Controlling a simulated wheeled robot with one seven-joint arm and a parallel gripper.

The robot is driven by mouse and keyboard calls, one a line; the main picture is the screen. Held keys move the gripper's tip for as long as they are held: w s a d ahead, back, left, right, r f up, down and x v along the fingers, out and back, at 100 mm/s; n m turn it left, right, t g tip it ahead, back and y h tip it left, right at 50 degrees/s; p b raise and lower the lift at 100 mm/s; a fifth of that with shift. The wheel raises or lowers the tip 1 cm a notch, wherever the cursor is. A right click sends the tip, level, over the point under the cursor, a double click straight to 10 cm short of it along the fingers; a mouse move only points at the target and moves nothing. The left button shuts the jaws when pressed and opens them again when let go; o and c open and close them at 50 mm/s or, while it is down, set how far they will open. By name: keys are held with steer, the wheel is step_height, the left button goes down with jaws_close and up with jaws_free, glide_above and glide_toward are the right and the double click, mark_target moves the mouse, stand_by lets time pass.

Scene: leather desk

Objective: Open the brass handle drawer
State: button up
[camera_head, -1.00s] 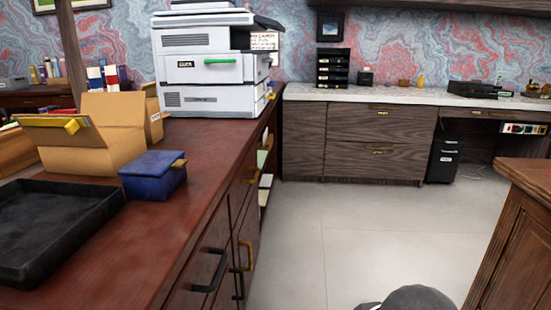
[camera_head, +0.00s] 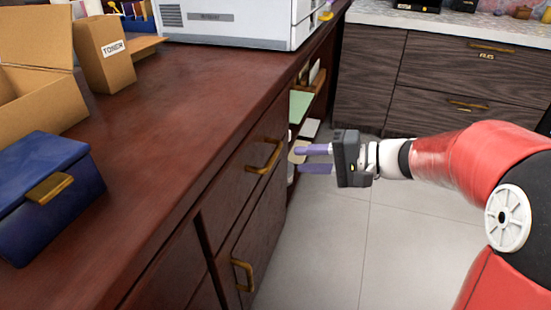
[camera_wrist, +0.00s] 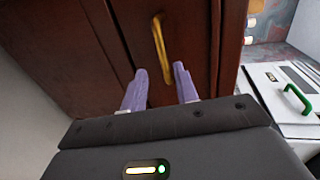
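A brass handle (camera_head: 264,156) sits on the upper drawer (camera_head: 232,178) in the side of the red-brown wooden desk. The drawer is closed. A second brass handle (camera_head: 243,276) is on the front below it. My gripper (camera_head: 312,159) is right of the upper handle, apart from it, with its two purple fingers pointing left toward the desk. In the wrist view my gripper (camera_wrist: 160,80) is open and empty. A brass handle (camera_wrist: 160,48) shows beyond and between its fingertips there, not touched.
A blue box (camera_head: 45,195) with a brass clasp and open cardboard boxes (camera_head: 108,55) stand on the desk top (camera_head: 150,140). A white printer (camera_head: 235,22) stands at the far end. Open shelves hold papers (camera_head: 300,105) past the drawer. The grey floor (camera_head: 330,250) beside the desk is clear.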

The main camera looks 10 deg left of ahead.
mark_target(274, 153)
steer(key=x, duration=0.8)
steer(key=shift+w+a+r, duration=0.1)
steer(key=shift+w+r, duration=0.05)
steer(key=shift+w, duration=0.25)
jaws_close()
